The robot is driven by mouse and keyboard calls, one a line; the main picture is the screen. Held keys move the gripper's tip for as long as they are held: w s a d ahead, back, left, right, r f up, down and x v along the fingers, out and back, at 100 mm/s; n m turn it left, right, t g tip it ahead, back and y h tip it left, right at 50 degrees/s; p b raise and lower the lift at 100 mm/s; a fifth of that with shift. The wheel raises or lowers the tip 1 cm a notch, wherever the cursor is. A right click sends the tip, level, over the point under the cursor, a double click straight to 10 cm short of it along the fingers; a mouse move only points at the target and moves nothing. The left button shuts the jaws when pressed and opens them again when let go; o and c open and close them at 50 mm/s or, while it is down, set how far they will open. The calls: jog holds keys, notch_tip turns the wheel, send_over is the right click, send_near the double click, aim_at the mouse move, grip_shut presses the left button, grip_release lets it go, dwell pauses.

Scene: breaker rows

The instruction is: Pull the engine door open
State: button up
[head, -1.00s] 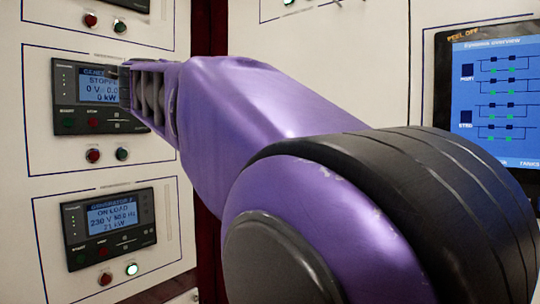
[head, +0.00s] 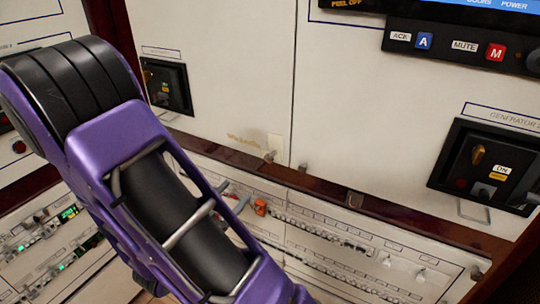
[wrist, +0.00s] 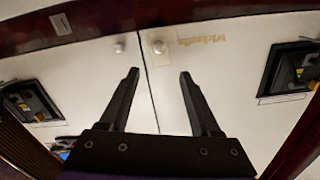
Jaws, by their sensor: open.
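Two white panel doors meet at a narrow vertical seam. The left one (head: 225,60) bears faint yellow lettering and a small round knob (head: 270,156) low near the seam. The right one (head: 345,100) has a similar knob (head: 303,166). No label marks either as the engine door. In the wrist view, turned upside down, the lettered door's knob (wrist: 158,47) and the other knob (wrist: 119,48) lie beyond the fingertips. My gripper (wrist: 159,74) is open and empty, its fingers spread either side of the seam, apparently clear of both knobs. The head view does not show the fingers.
A dark red ledge (head: 390,213) runs below the doors, above a sloped row of breakers (head: 345,245). Black switch boxes stand at left (head: 167,87) and right (head: 488,168). An alarm panel (head: 465,45) is at upper right. My purple arm covers the lower left.

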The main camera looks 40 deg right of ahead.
aim_at(268, 160)
jog(key=x, duration=1.7)
jog(key=shift+s+d, duration=0.1)
jog(key=shift+d, duration=0.1)
jog(key=shift+c, duration=0.3)
grip_shut()
dwell(0.4)
